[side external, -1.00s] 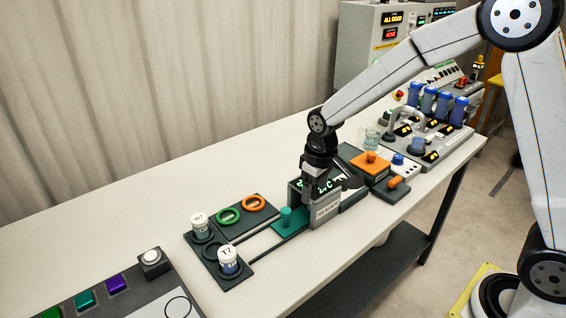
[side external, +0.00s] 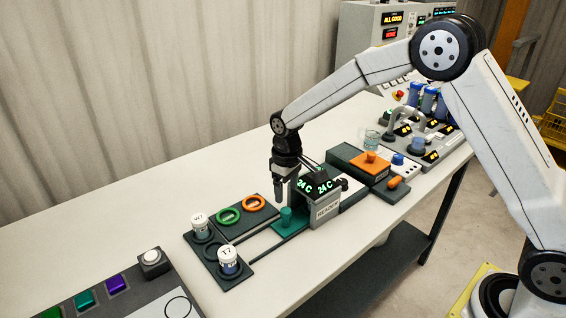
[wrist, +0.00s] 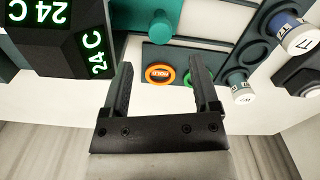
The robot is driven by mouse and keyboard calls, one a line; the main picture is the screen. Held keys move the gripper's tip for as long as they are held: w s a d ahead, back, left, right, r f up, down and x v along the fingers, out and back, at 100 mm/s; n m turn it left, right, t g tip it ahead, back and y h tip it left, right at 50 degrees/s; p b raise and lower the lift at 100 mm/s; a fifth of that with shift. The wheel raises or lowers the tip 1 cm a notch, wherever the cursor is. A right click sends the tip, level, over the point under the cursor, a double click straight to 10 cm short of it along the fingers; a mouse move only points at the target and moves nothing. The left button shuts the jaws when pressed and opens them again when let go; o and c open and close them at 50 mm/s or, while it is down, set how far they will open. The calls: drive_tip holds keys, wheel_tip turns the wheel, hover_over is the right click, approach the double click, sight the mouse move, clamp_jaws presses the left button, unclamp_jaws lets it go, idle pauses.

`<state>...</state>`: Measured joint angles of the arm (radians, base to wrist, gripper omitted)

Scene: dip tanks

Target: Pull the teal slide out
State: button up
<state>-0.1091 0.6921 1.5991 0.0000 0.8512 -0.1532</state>
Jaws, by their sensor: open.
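The teal slide (side external: 285,229) lies flat at the left side of the grey reader block (side external: 326,214), partly under it. Its upright round teal knob (side external: 286,214) stands up from the plate. My gripper (side external: 283,198) points down just above and behind the knob in the side view. In the wrist view my gripper (wrist: 160,66) is open, with nothing between its fingers. The knob (wrist: 160,28) shows there beyond the fingertips, roughly midway across, with the slide (wrist: 152,8) around it. The gripper does not appear to touch the knob.
A dark rail (side external: 265,250) runs beside the slide. An orange block (side external: 370,166) stands right of the reader.

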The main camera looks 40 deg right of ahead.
sight(287, 211)
drive_tip(key=shift+f, duration=3.35)
clamp_jaws()
